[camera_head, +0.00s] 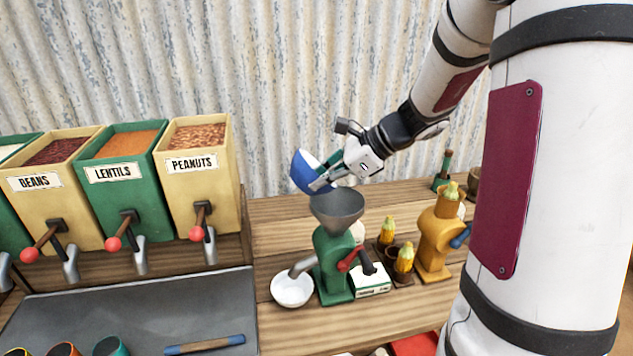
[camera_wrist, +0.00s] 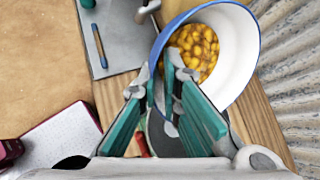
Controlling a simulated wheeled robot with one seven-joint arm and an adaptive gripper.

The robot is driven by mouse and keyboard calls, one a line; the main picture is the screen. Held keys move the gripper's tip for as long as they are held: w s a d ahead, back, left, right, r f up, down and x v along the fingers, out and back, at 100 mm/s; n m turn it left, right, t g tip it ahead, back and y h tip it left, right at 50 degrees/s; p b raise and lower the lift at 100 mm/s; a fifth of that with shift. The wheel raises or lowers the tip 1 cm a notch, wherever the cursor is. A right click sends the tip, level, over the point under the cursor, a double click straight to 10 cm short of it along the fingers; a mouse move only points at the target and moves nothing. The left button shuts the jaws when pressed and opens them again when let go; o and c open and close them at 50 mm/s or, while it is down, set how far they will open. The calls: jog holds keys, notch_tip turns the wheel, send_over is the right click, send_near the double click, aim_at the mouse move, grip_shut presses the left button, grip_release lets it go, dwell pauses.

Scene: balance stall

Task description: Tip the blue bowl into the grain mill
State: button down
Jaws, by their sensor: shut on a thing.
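The blue bowl (camera_head: 303,171) is held by its rim in my gripper (camera_head: 325,178), above the mill and a little to its left. It is tilted, and its white inside (camera_wrist: 237,55) shows in the wrist view with yellow kernels (camera_wrist: 195,48) gathered in it. My gripper also shows in the wrist view (camera_wrist: 172,75), shut on the bowl's rim. The green grain mill (camera_head: 331,262) stands upright on the wooden counter, with a grey funnel (camera_head: 337,207) on top. The bowl and gripper hide part of the funnel in the wrist view.
A white bowl (camera_head: 292,289) sits under the mill's spout. A yellow mill (camera_head: 437,238) and corn cobs (camera_head: 404,258) stand to the right. Bins labelled beans, lentils (camera_head: 122,173) and peanuts stand left. A grey mat (camera_head: 140,307) lies in front of the bins.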

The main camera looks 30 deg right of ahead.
jog(key=shift+s+d+f+m+t+y+b, duration=0.15)
jog(key=shift+d+t+y+b, duration=0.2)
jog(key=shift+y, duration=0.3)
jog(key=shift+d+m+t+y+b, duration=0.2)
jog(key=shift+d+y+b, duration=0.1)
jog(key=shift+y+b, duration=0.25)
jog(key=shift+s+d+f+m+t+y+b, duration=0.15)
jog(key=shift+d+t+y+b, duration=0.15)
jog(key=shift+y, duration=0.4)
jog(key=d+y, duration=0.1)
jog(key=f+m+t+y, duration=0.1)
jog(key=d+t+y, duration=0.1)
jog(key=shift+s+d+f+m+t+y+b, duration=0.15)
jog(key=shift+s+d+m+t+y+b, duration=0.15)
jog(key=shift+b, duration=0.1)
jog(key=shift+s+d+m+t+y, duration=0.25)
jog(key=shift+d+m+t+y, duration=0.25)
jog(key=shift+d+t+y, duration=0.25)
jog(key=shift+s+d+m+t+y, duration=0.2)
jog(key=shift+d+m+t+y, duration=0.35)
jog(key=shift+d+y, duration=0.2)
jog(key=shift+s, duration=0.1)
